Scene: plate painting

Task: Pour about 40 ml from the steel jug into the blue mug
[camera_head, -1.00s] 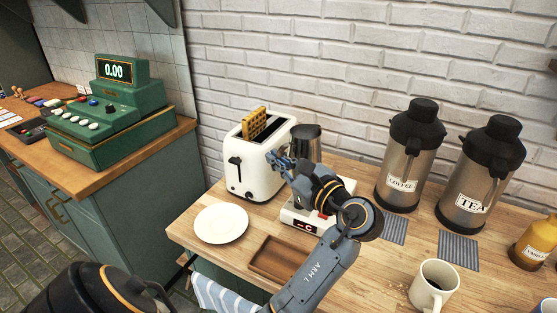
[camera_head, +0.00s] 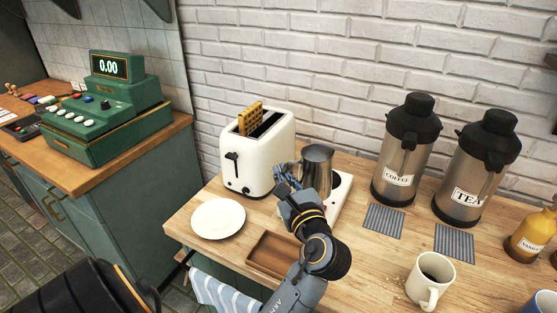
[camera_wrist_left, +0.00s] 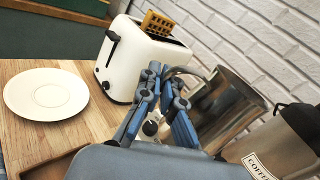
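The steel jug (camera_head: 317,168) is right of the toaster, at the white warmer (camera_head: 341,190). Its lower part is hidden behind my left gripper (camera_head: 283,177), so I cannot tell its height above the warmer. The gripper is at the jug's left side, with its fingers close together on the handle. The left wrist view shows the fingers (camera_wrist_left: 160,90) at the handle, and the jug's steel body (camera_wrist_left: 228,108) right of them. A blue mug (camera_head: 542,304) is cut off at the bottom right corner. My right gripper is not in view.
A white toaster (camera_head: 252,160) with a waffle stands close left of the jug. Coffee (camera_head: 400,160) and tea (camera_head: 468,175) dispensers stand at the back right.

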